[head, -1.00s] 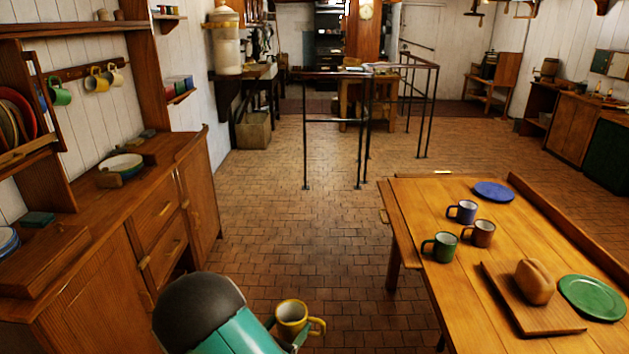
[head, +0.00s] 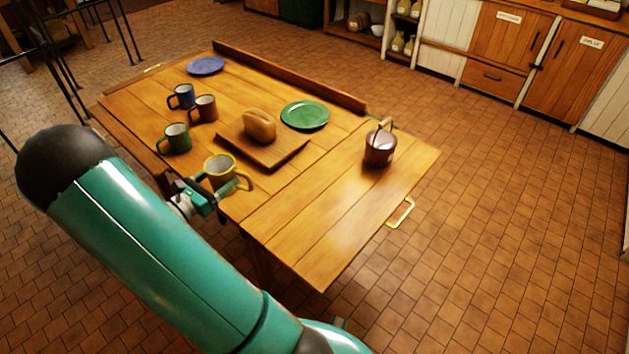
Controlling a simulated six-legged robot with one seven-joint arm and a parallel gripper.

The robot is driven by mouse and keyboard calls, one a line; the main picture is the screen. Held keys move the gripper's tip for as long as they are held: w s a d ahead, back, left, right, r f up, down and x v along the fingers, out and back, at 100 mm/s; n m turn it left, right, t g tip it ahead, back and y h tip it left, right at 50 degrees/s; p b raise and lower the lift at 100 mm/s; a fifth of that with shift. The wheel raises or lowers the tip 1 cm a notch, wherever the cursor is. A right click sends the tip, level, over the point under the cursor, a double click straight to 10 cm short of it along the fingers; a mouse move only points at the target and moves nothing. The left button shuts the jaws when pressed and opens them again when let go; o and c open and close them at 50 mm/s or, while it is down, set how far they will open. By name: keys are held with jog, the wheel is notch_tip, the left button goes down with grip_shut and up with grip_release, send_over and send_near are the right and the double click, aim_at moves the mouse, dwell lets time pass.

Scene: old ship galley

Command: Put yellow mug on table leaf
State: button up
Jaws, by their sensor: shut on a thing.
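The yellow mug (head: 217,181) has a pale inside and a yellow rim and handle. My gripper (head: 207,192) is shut on it at its lower left side, and it looks upright. In the picture it lies over the table's near left edge; I cannot tell how high it is held. The table leaf (head: 335,215) is the near right section of the wooden table, past a seam. It bears a brown lidded pot (head: 380,148) with an upright handle near its far side. The rest of the leaf is bare.
On the main tabletop (head: 150,104) are a blue plate (head: 206,66), a blue mug (head: 184,97), a brown mug (head: 205,109), a green mug (head: 177,139), a bread loaf (head: 259,125) on a board (head: 280,155), and a green plate (head: 305,115). A brass handle (head: 401,213) sticks out from the leaf's edge.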

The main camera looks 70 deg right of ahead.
jog(key=s+d+r+m+g+y, duration=0.25)
jog(key=s+d+m+g, duration=0.2)
jog(key=s+d, duration=0.55)
send_over(321, 214)
jog(key=w, duration=0.1)
jog(key=shift+n+y, duration=0.25)
jog(key=shift+n, duration=0.1)
notch_tip(321, 214, down, 9)
jog(key=shift+f, duration=0.15)
jog(key=shift+s+f, duration=0.15)
jog(key=shift+f, duration=0.1)
jog(key=shift+s+f, duration=0.15)
jog(key=shift+f, duration=0.8)
jog(key=shift+s+f, duration=0.15)
jog(key=shift+f, duration=0.75)
jog(key=shift+f, duration=0.1)
jog(key=o, duration=1.1)
